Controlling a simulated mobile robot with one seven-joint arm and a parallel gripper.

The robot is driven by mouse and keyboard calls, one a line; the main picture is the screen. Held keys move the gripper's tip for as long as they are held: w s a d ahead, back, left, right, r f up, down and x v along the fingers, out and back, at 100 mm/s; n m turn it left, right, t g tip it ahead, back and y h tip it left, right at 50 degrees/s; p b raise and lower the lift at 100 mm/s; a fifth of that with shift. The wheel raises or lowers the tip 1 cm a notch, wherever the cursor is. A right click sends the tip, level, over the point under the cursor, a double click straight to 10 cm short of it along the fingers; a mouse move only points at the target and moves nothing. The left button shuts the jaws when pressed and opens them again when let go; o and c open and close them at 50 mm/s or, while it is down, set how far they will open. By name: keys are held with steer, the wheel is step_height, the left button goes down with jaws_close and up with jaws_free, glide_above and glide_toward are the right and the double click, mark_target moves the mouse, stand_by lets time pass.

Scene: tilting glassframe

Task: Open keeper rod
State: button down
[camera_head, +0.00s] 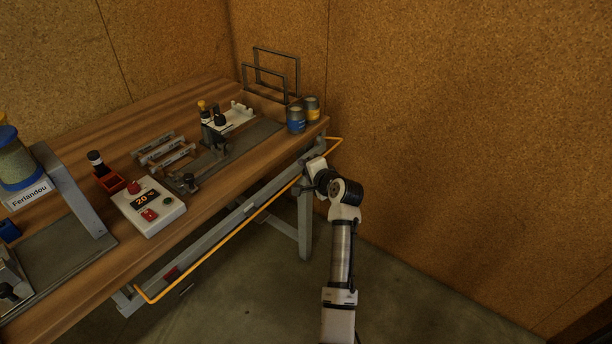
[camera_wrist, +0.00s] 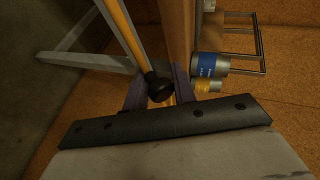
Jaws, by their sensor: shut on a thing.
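The long yellow rod (camera_head: 232,223), which I take to be the keeper rod, runs along the front side of the workbench, with bent ends at both sides. In the wrist view the yellow rod (camera_wrist: 127,35) runs down to a black knob (camera_wrist: 158,88) between my fingers. My gripper (camera_wrist: 160,84) is shut there, around the knob end; the exact contact is partly hidden. In the head view my gripper (camera_head: 310,170) is at the rod's right part, by the bench's front right corner, and my wrist hides the fingertips.
The bench (camera_head: 90,285) carries a control box (camera_head: 148,206), a clamp fixture (camera_head: 214,130) and a blue can (camera_head: 296,119) with a yellow can (camera_head: 312,108) near the right corner. A grey bench leg (camera_head: 304,225) stands close below my gripper. The floor to the right is clear.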

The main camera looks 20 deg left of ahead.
steer(key=shift+w+a+r, duration=0.15)
steer(key=shift+a+r, duration=0.25)
steer(key=shift+r, duration=0.3)
steer(key=c, duration=1.2)
jaws_free()
steer(key=shift+a+f, duration=0.1)
steer(key=shift+c, duration=0.2)
steer(key=shift+f, duration=0.1)
steer(key=shift+s+d, duration=0.4)
steer(key=shift+d, duration=0.15)
steer(key=b+v, duration=0.2)
steer(key=v, duration=1)
steer(key=shift+s+d+r, duration=0.15)
steer(key=shift+s+r, duration=0.1)
steer(key=shift+r, duration=0.05)
